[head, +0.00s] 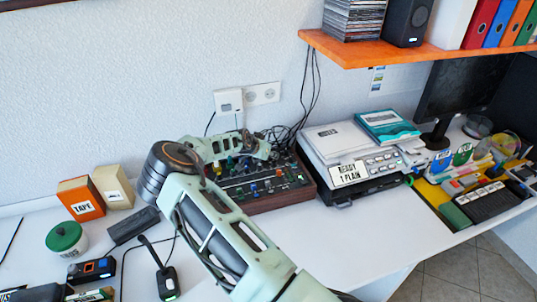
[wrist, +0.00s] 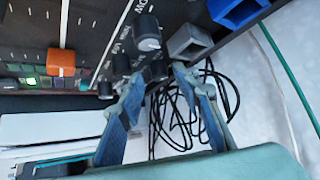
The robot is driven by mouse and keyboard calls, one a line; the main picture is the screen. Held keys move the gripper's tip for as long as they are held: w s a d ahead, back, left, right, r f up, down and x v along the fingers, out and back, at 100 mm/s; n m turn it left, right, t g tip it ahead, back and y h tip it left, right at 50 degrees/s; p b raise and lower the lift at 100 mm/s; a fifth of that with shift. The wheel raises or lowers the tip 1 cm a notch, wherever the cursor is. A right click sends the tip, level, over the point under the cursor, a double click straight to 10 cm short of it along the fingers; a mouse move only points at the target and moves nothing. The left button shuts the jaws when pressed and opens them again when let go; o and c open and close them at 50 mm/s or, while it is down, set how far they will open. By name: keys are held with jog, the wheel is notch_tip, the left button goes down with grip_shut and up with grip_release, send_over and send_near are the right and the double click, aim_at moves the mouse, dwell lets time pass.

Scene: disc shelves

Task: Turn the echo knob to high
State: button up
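The mixer (head: 305,192), a dark panel with brown sides, lies on the desk behind my arm in the head view. In the wrist view its panel (wrist: 95,15) fills the upper part, with a large black knob with a pale mark (wrist: 148,32), a grey square knob (wrist: 188,42) and smaller black knobs (wrist: 122,64). I cannot read which knob is the echo one. My gripper (wrist: 157,80) is open, its two blue-grey fingers apart on either side of a small dark knob (wrist: 156,70). Contact cannot be told. In the head view the arm partly hides the mixer.
An orange slider cap (wrist: 61,62) and a blue knob (wrist: 236,10) stand on the panel. Black cables (wrist: 180,115) lie behind the mixer. A printer (head: 345,150) stands to its right. The white desk (head: 350,240) in front is clear.

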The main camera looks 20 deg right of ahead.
jog(key=shift+v, duration=3.9)
jog(key=shift+f, duration=0.15)
